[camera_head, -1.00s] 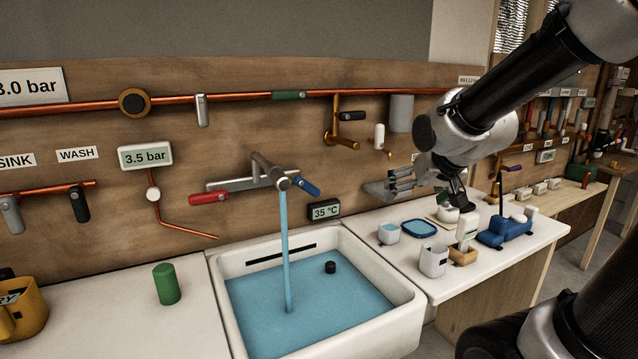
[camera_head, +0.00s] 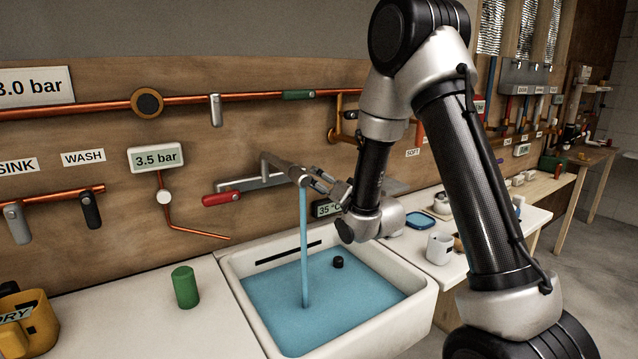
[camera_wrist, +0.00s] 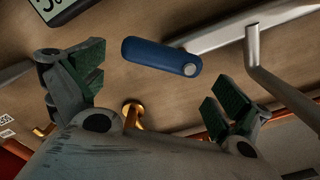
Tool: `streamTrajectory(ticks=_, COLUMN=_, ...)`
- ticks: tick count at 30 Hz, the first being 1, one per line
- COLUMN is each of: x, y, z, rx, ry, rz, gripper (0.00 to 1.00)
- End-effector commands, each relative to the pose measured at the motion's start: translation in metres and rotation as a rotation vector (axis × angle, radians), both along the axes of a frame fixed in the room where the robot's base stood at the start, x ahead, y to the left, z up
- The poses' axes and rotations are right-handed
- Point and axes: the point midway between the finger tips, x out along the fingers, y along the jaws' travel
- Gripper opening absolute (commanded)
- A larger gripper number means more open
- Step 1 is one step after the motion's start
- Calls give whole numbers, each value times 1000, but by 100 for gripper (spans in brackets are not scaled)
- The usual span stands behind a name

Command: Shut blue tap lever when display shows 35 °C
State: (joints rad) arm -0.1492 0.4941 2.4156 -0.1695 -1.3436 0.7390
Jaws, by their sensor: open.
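The blue tap lever (camera_wrist: 160,56) lies ahead of my gripper in the wrist view, between the lines of the two fingers and apart from both. In the head view my gripper (camera_head: 334,187) is at the right side of the tap (camera_head: 285,171) and hides most or all of the lever. My gripper is open, its green-padded fingers (camera_wrist: 155,80) wide apart. Water (camera_head: 304,245) runs from the spout into the sink. The temperature display (camera_head: 326,209) reads 35 °, its right end hidden by my arm; its corner shows at the wrist view's top left (camera_wrist: 60,8).
A red lever (camera_head: 222,198) is on the tap's left side. The sink (camera_head: 395,327) holds blue water and a black knob-like piece (camera_head: 337,262). A green cylinder (camera_head: 185,287) stands left of it, a white cup (camera_head: 440,247) to the right. A 3.5 bar gauge (camera_head: 156,158) hangs behind.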

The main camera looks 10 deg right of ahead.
Motion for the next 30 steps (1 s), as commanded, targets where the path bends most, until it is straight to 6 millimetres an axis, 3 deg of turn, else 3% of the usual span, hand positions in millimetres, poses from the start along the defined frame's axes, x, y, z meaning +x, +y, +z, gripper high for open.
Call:
streamTrajectory(ticks=6, x=25, y=9, z=0, rx=-1, ry=0, rz=1, gripper=100)
streamTrajectory(ticks=16, x=30, y=10, z=0, rx=-1, ry=1, rz=0, gripper=100)
streamTrajectory(ticks=27, x=30, y=10, z=0, rx=-1, ry=1, rz=0, gripper=35)
streamTrajectory(ticks=30, x=31, y=10, z=0, rx=-4, ry=0, rz=0, gripper=35)
